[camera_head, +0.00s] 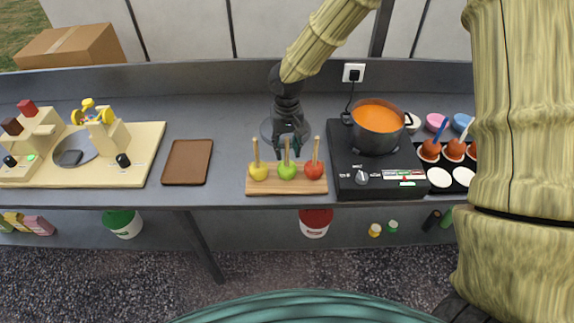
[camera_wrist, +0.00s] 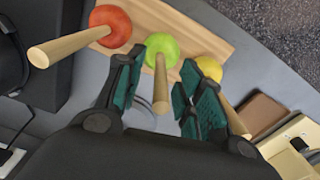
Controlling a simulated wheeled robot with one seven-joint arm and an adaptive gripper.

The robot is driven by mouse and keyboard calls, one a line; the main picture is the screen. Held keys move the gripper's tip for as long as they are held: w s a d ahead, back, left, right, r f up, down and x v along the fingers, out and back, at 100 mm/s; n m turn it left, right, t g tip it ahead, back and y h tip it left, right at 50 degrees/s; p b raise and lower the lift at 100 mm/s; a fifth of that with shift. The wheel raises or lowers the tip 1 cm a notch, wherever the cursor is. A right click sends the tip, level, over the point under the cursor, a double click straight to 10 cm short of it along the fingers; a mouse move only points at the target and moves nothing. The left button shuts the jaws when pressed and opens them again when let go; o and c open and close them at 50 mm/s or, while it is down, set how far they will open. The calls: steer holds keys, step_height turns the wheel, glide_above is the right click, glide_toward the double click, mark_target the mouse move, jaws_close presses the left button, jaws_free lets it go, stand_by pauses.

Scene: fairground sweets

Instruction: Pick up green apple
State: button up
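The green apple (camera_head: 287,171) sits on a wooden board (camera_head: 261,188) between a yellow apple (camera_head: 258,171) and a red apple (camera_head: 313,169). Each apple has a wooden stick standing up from it. My gripper (camera_head: 289,143) is above and just behind the green apple. In the wrist view my gripper (camera_wrist: 152,92) is open, and the green apple (camera_wrist: 162,46) lies beyond the fingertips with its stick (camera_wrist: 160,85) showing in the gap between the fingers. The red apple (camera_wrist: 113,26) and yellow apple (camera_wrist: 209,68) are to either side.
A black cooker (camera_head: 350,186) with a pot of orange liquid (camera_head: 378,116) stands right of the board. A brown slab (camera_head: 188,162) and a cream board (camera_head: 150,140) with machinery are to the left. Bare grey counter (camera_head: 228,150) lies between the slab and the board.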

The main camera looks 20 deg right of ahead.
steer(key=shift+f, duration=0.55)
jaws_close()
steer(key=shift+r, duration=0.1)
